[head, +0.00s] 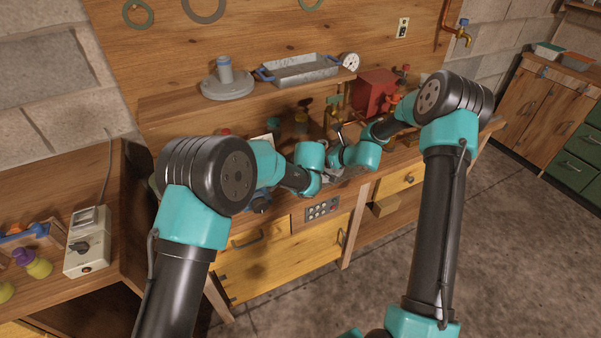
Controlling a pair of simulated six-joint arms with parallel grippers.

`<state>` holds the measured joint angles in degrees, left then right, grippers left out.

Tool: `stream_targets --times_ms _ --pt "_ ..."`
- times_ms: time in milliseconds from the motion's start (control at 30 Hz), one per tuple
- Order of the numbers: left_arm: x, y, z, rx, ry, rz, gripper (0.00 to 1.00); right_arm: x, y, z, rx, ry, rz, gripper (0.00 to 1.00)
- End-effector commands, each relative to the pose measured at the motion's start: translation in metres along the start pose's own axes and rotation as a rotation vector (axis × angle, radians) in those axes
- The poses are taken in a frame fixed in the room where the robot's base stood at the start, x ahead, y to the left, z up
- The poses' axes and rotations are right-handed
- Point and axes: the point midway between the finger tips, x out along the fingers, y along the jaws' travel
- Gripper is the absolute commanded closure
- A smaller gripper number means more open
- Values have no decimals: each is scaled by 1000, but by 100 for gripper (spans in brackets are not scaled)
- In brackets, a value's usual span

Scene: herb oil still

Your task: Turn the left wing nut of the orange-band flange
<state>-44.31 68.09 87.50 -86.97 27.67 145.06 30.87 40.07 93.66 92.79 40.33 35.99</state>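My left arm reaches in from the left, and its gripper (329,176) is low over the middle of the bench, just right of the turquoise wrist. My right arm reaches in from the right, and its gripper (339,136) is close beside the left one. Both grippers are small and partly covered by my own wrists, so I cannot see whether the fingers are open or shut, or touching anything. I cannot make out the orange-band flange or its left wing nut. Small brass and dark fittings (301,120) show behind the wrists.
A shelf above the bench holds a grey metal tray (300,69) with blue handles and a round grey lid (228,85). A red box (374,92) stands at the bench's right. A button panel (322,209) is on the front. A switch box (88,242) stands left.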

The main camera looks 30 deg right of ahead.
Motion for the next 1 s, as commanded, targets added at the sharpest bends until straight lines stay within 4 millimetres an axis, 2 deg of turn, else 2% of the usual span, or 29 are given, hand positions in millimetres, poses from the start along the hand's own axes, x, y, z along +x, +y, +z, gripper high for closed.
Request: stream_targets --times_ms 1000 --pt "3 8 2 0 0 1 100 0 0 1 -1 -2 0 100"
